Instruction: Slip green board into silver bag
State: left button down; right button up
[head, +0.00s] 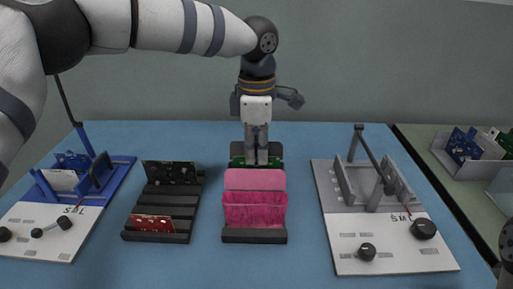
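A green board (237,153) stands at the back of the middle rack, behind the pink bags. My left gripper (257,162) points straight down at it, and its fingertips overlap the board's middle in the head view. The fingers look close together, but I cannot tell whether they grip the board. A plain pink bag (255,180) and a patterned pink bag (254,211) stand in the same rack in front of the board. I see no bag that is clearly silver. My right gripper is not in view.
A dark rack (175,190) left of the middle holds a black board (168,172) and a red board (153,223). A blue-and-white fixture (50,222) stands far left, a grey-and-white fixture (385,254) on the right. A grey bin (470,165) with boards is far right.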

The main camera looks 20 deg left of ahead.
pick_arm(q)
jog(key=shift+f, duration=0.2)
dwell(0.5)
jog(key=c, duration=1.7)
grip_release()
jog(key=c, duration=0.3)
jog(key=shift+c, duration=0.2)
jog(key=shift+r+p, duration=0.35)
jog(key=shift+r, duration=1.1)
jog(key=shift+r+p, duration=0.35)
jog(key=shift+r, duration=2.25)
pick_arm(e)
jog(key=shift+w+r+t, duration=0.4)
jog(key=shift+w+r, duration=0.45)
